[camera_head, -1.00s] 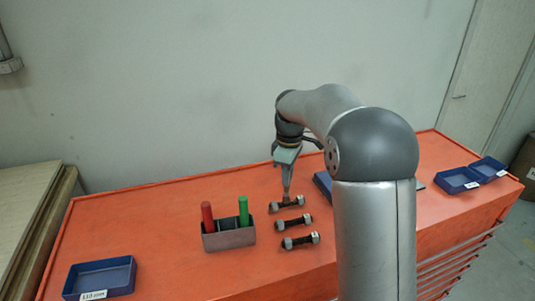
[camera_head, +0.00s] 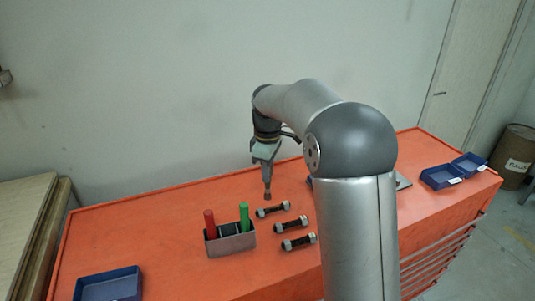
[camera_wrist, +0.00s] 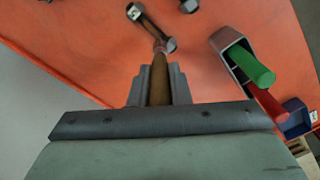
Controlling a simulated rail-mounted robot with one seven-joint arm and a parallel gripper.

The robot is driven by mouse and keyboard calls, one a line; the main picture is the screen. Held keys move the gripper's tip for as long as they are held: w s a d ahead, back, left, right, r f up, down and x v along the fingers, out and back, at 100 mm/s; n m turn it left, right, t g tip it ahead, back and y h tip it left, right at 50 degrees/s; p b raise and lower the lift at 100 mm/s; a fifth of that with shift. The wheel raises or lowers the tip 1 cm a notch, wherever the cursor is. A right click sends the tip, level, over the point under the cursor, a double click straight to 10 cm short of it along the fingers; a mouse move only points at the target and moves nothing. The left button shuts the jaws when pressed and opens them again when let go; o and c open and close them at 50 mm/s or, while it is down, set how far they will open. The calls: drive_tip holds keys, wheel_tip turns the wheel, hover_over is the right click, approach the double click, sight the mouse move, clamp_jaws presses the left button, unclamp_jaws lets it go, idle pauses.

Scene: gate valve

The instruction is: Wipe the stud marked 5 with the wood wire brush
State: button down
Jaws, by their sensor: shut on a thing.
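My gripper (camera_head: 266,165) is shut on the wood wire brush (camera_head: 268,186), which points down; its brown wooden handle shows between the fingers in the wrist view (camera_wrist: 159,82). Three dark studs with pale nuts at their ends lie on the orange bench top: a far stud (camera_head: 273,209), a middle stud (camera_head: 291,224) and a near stud (camera_head: 299,242). The brush's lower end is close to the far stud in both views; I cannot tell if it touches.
A grey holder (camera_head: 231,244) with a red handle (camera_head: 210,223) and a green handle (camera_head: 244,216) stands left of the studs. A blue tray (camera_head: 108,285) is at the front left, and blue bins (camera_head: 440,177) are at the right.

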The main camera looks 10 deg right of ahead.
drive_tip(key=shift+d+r+p, duration=0.1)
drive_tip(key=shift+r+p, duration=1.1)
drive_tip(key=shift+r, duration=0.65)
